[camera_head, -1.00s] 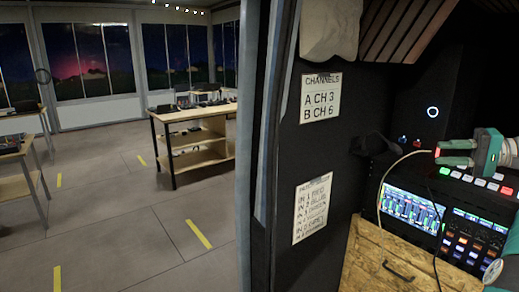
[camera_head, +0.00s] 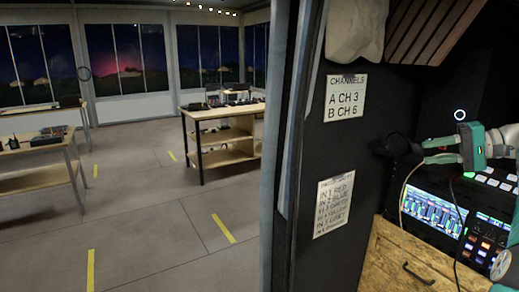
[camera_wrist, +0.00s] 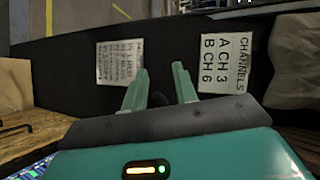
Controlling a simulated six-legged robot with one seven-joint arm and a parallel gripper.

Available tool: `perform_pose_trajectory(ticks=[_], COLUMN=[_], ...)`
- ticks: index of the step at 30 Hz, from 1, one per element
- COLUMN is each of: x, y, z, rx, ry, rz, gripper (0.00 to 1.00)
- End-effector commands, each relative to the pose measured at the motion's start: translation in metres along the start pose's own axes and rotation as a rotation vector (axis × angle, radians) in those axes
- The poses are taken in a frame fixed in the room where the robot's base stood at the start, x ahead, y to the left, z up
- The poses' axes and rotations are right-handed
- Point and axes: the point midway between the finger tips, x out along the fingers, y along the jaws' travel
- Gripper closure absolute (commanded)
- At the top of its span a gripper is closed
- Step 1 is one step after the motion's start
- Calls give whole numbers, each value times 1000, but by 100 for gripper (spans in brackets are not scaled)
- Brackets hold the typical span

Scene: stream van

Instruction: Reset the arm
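My gripper (camera_head: 424,151) is at the right of the head view, in front of the dark van wall and above the mixing console (camera_head: 432,212). In the wrist view, its two green fingers (camera_wrist: 160,70) stand apart with nothing held between them. A small black object shows behind the gap, also seen on the wall in the head view as a black fixture (camera_head: 396,146). My arm comes in from the right edge of the head view.
The wall carries a channels sign (camera_head: 345,97) and an input list (camera_head: 333,204). A wooden cabinet (camera_head: 405,262) stands under the console, and a pale cable (camera_head: 405,190) hangs over it. To the left are a workbench (camera_head: 222,135) and open floor.

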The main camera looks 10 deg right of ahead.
Motion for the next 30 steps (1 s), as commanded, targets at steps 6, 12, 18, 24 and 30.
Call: perform_pose_trajectory(ticks=[6,12,18,24,30], x=[99,187,242,266,270], y=[-28,-38,-31,-9,26], z=[26,85,161,240,313], rx=[24,0,-82,-218,-397], ry=[-48,-71,-73,-63,-51], rz=[174,396,602,776,907], gripper=[71,71,71,71,71])
